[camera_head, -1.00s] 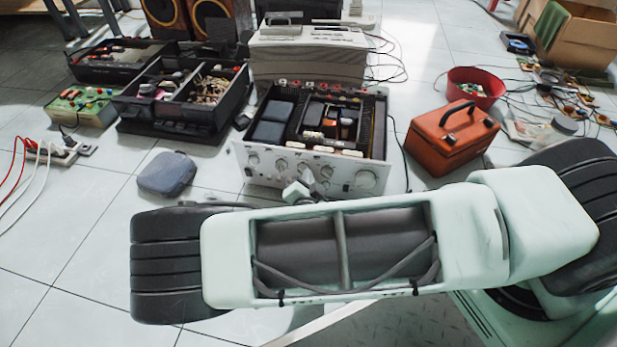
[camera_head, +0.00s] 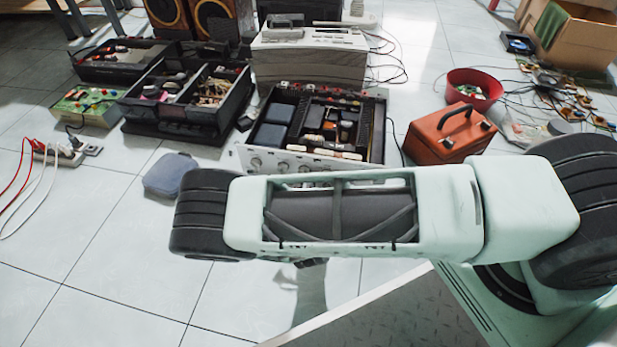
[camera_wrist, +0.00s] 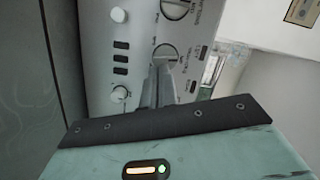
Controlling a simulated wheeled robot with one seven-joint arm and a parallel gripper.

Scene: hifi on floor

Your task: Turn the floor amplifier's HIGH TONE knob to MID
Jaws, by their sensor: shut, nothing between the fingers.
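The floor amplifier (camera_head: 377,125) is an open-topped silver unit with its inside exposed. My arm covers much of its front panel in the head view. In the wrist view the silver front panel (camera_wrist: 92,50) fills the middle, turned on its side. A round knob (camera_wrist: 166,51) lies just beyond my gripper (camera_wrist: 162,68), whose fingers are shut and empty. The fingertips overlap the knob's near edge; I cannot tell whether they touch it. Another knob (camera_wrist: 174,9) is above and a smaller one (camera_wrist: 120,93) is to the left. The labels are too blurred to read.
An orange toolbox (camera_head: 445,145) stands right of the amplifier, with a red bowl (camera_head: 485,88) behind it. Black parts trays (camera_head: 180,130) and a grey-blue case (camera_head: 168,175) are to the left. A beige device (camera_head: 308,65) is behind.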

